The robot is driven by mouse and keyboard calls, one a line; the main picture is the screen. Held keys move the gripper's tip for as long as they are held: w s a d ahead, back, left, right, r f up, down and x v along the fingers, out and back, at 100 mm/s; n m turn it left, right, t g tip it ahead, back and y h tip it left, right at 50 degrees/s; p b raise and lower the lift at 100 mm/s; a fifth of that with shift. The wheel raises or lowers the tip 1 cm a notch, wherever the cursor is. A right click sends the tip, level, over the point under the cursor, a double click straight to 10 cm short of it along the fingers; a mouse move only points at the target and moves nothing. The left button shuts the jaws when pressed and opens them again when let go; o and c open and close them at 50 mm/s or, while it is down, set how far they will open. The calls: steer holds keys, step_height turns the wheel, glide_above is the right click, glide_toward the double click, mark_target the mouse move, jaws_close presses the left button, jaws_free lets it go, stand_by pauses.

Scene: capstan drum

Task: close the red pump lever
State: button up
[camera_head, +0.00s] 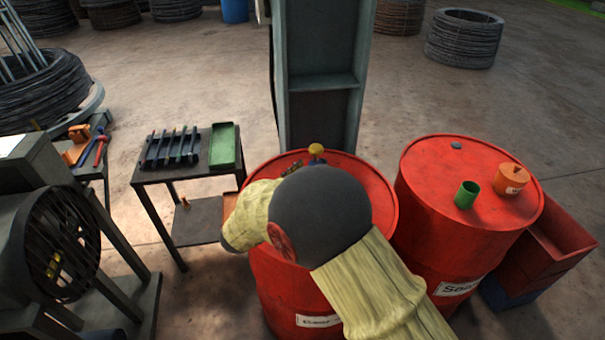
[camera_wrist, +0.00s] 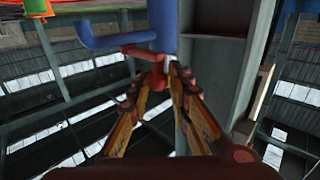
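The red pump lever (camera_wrist: 152,56) shows in the wrist view, joined to a blue pump body (camera_wrist: 163,28) with a blue spout (camera_wrist: 98,40). My gripper (camera_wrist: 167,76) has its two fingers apart, with the tips close to the lever. The lever's lower part reaches toward the gap, nearer the left fingertip; I cannot tell whether they touch. In the head view, the blue pump with its yellow knob (camera_head: 316,150) stands on the left red drum (camera_head: 370,180). My arm hides the lever and most of my gripper there.
The right red drum (camera_head: 425,170) carries a green cup (camera_head: 467,194) and an orange container (camera_head: 512,178). A grey post (camera_head: 318,50) rises behind the left drum. A small table (camera_head: 200,170) with a green tray (camera_head: 225,147) stands left. A red bin (camera_head: 550,250) is at right.

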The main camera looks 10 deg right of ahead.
steer(key=o, duration=0.4)
steer(key=shift+c, duration=0.2)
steer(key=shift+s, duration=0.1)
steer(key=v, duration=1.2)
